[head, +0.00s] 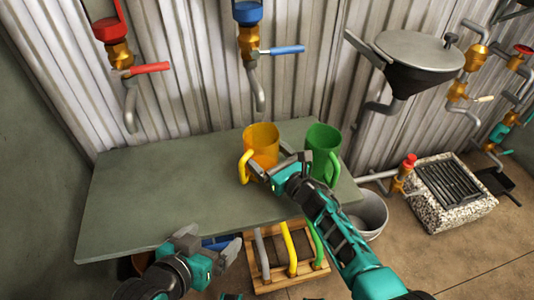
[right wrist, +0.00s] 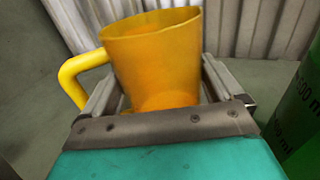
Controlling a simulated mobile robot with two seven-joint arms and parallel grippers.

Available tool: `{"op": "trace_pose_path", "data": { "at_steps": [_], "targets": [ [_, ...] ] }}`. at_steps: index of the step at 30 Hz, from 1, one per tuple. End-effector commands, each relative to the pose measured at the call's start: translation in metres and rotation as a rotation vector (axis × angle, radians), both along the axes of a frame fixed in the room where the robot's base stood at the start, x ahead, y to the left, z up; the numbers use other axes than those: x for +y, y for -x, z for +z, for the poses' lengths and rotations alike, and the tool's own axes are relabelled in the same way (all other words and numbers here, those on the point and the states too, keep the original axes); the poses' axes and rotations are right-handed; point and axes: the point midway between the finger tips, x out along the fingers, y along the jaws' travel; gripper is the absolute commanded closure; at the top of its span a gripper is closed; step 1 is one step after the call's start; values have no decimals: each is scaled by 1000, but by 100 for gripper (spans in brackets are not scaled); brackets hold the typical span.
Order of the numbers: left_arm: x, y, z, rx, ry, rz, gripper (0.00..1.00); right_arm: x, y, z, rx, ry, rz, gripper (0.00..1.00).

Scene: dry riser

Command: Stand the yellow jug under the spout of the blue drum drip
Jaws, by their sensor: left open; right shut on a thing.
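The yellow jug (head: 262,139) is upright at the green-grey shelf's (head: 150,190) back, its handle to the left. My right gripper (head: 277,170) is shut on its body; the right wrist view shows the jug (right wrist: 155,60) between the fingers (right wrist: 165,95). The jug's base is hidden, so I cannot tell whether it touches the shelf. The blue drum drip (head: 250,45) has a blue lever and a grey spout (head: 257,90). The spout's tip appears just above the jug's mouth in the head view. My left gripper (head: 212,246) is open and empty at the shelf's front edge.
A green jug (head: 323,146) stands close right of the yellow jug. A red tap (head: 113,35) with a spout hangs at left. A dark funnel (head: 420,58) is at right. A grey bucket (head: 372,212) and a wooden crate (head: 290,283) are below. The shelf's left half is clear.

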Motion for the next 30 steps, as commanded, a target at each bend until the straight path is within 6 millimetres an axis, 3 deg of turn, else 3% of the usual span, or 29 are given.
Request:
{"op": "trace_pose_path", "data": {
  "at_steps": [13,14,15,24,30],
  "targets": [
    [0,-3,2,-6,0,-1,3,0,0,-4,0,0,-1,39],
    [0,-3,2,-7,0,-1,3,0,0,-5,1,1,-1,5],
    [0,-3,2,-7,0,-1,3,0,0,-5,1,1,-1,1],
    [0,-4,5,-9,0,0,3,-2,3,-5,2,2,-1,0],
    [1,-5,18,-17,0,4,3,-20,24,-2,3,3,-1,0]
  ]
}}
